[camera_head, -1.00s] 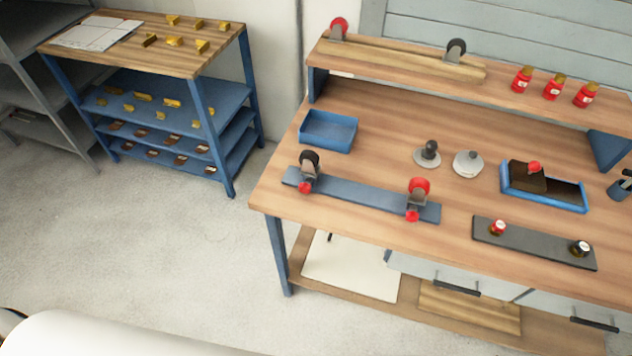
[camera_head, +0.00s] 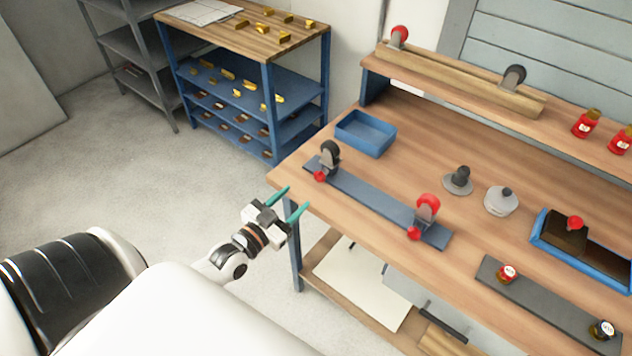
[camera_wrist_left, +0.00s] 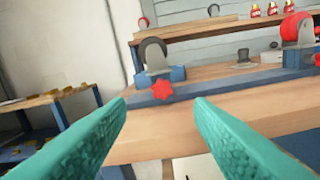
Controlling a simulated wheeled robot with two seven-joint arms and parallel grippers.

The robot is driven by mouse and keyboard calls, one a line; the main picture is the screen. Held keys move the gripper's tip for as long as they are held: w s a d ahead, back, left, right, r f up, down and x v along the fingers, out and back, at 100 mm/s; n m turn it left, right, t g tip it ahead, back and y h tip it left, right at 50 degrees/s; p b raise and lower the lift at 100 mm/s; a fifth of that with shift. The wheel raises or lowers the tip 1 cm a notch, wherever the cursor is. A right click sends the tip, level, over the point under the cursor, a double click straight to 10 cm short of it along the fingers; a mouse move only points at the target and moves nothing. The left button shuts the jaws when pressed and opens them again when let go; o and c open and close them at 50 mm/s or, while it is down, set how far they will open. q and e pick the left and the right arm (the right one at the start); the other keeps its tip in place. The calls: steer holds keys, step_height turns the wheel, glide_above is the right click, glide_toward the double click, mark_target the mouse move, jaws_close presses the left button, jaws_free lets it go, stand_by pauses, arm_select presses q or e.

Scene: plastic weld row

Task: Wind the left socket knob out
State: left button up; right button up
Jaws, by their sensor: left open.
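The left socket knob is a red star-shaped knob (camera_head: 320,176) at the front of the left socket, below a black-wheeled caster (camera_head: 330,155) on the blue rail (camera_head: 375,198). It also shows in the left wrist view (camera_wrist_left: 162,90), ahead and between my fingers. My left gripper (camera_head: 290,200) is open and empty, off the bench's left front corner, short of the knob. Its teal fingers (camera_wrist_left: 160,105) frame the wrist view. A second red knob (camera_head: 414,233) sits under a red-wheeled caster (camera_head: 428,208) at the rail's right end. My right gripper is not in view.
The wooden bench top (camera_head: 300,165) has its front edge between my gripper and the rail. A blue tray (camera_head: 366,134) stands behind the rail. A grey plate (camera_head: 535,300) with two small jars lies at right. A blue shelf unit (camera_head: 322,75) stands at back left.

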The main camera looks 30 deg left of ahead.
mark_target(318, 178)
arm_select(q)
steer(key=w, duration=0.8)
steer(key=shift+d, duration=0.4)
steer(key=shift+c, duration=0.2)
steer(key=c, duration=1)
steer(key=shift+o, duration=0.2)
steer(key=shift+r+n+p, duration=0.1)
steer(key=shift+n+p, duration=0.45)
steer(key=shift+n, duration=1.15)
steer(key=o, duration=1)
